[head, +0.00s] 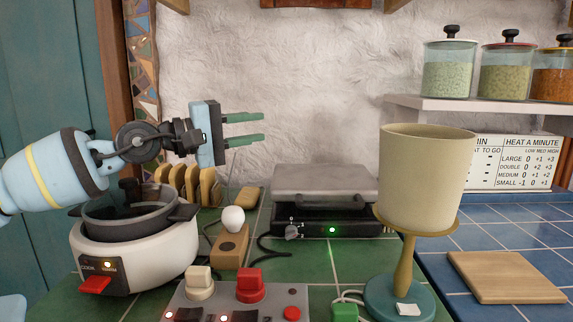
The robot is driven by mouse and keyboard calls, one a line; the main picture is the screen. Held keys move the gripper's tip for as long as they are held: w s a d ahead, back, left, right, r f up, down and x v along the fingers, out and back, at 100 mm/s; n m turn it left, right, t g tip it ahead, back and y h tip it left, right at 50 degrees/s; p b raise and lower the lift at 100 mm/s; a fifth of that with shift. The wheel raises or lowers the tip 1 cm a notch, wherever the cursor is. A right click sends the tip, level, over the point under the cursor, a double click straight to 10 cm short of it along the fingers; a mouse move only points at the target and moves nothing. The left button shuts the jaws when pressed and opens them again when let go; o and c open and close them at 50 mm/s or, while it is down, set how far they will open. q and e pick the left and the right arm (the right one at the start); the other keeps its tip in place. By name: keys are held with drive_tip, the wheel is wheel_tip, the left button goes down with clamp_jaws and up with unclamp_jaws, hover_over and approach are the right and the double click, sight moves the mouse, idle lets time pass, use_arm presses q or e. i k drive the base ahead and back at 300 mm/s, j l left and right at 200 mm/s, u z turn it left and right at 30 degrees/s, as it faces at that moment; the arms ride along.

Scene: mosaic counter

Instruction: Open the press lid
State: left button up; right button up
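The press (312,218) stands at the back of the green tiled counter, in the middle of the head view. Its grey lid (325,182) lies down over the dark base and looks shut. A dial and a lit green light are on the base's front. My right gripper is not in view.
A lamp with a beige shade (425,175) stands at the front right of the press. A white cooker (135,245) is below my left arm, with a toast rack (190,183) behind it. A grey switch box (240,300) is in front. The wall shelf (475,104) holds jars.

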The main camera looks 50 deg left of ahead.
sight(310, 187)
drive_tip(key=k+l, duration=0.2)
drive_tip(key=l, duration=0.15)
drive_tip(key=k+l, duration=0.45)
drive_tip(key=l, duration=0.3)
